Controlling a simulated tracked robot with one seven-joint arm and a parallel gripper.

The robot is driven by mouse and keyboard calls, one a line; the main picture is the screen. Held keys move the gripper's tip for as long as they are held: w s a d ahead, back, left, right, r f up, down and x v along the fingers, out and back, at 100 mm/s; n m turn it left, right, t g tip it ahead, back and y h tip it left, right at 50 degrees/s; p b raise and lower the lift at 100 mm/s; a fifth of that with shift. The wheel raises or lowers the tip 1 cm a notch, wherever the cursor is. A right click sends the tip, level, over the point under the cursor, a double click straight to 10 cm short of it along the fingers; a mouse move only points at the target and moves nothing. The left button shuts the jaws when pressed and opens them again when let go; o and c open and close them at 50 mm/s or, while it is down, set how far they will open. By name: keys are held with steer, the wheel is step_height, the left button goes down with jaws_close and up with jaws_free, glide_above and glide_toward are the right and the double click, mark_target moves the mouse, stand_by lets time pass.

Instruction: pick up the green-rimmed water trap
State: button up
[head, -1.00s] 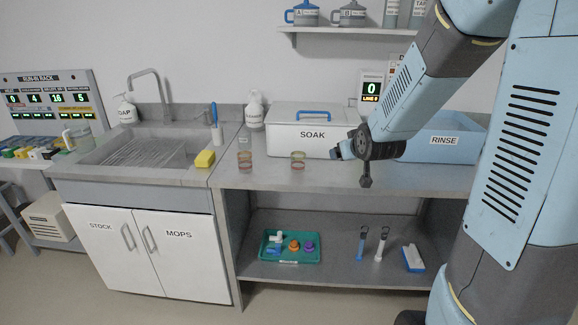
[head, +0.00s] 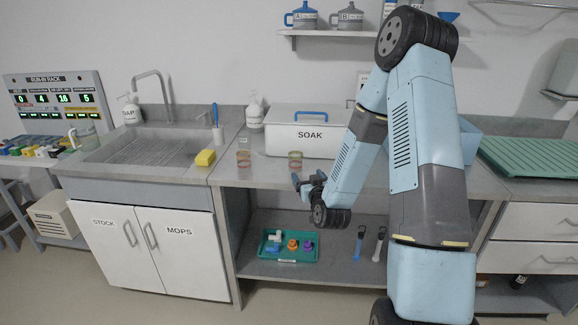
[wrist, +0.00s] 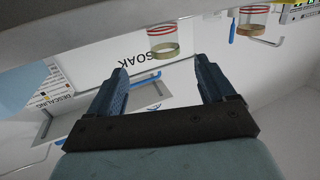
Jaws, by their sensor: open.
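Two small clear cups with red bands stand on the counter. The right one (head: 295,160) has an olive-green rim and looks like the green-rimmed water trap. It also shows, inverted, at the top of the wrist view (wrist: 162,40). The left cup (head: 243,159) has a tan-orange rim and shows farther right in the wrist view (wrist: 252,20). My gripper (head: 305,181) is open and empty at the counter's front edge, in front of the green-rimmed trap and apart from it. In the wrist view, the trap appears beyond the open fingertips (wrist: 162,68).
The white SOAK bin (head: 300,134) stands close behind the traps. A yellow sponge (head: 205,158) lies by the sink (head: 140,148) to the left. The lower shelf holds a teal tray (head: 268,254) of small parts. The counter between the two traps is clear.

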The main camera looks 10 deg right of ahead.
mark_target(297, 163)
steer(key=w, duration=0.8)
steer(key=shift+a+f, duration=0.3)
steer(key=shift+a, duration=0.05)
steer(key=shift+w+a+r, duration=0.1)
steer(key=shift+w+a, duration=0.05)
steer(key=shift+w, duration=1.2)
steer(key=shift+w+a+r, duration=0.1)
steer(key=shift+w, duration=1.25)
steer(key=shift+c, duration=0.3)
steer(key=c, duration=1)
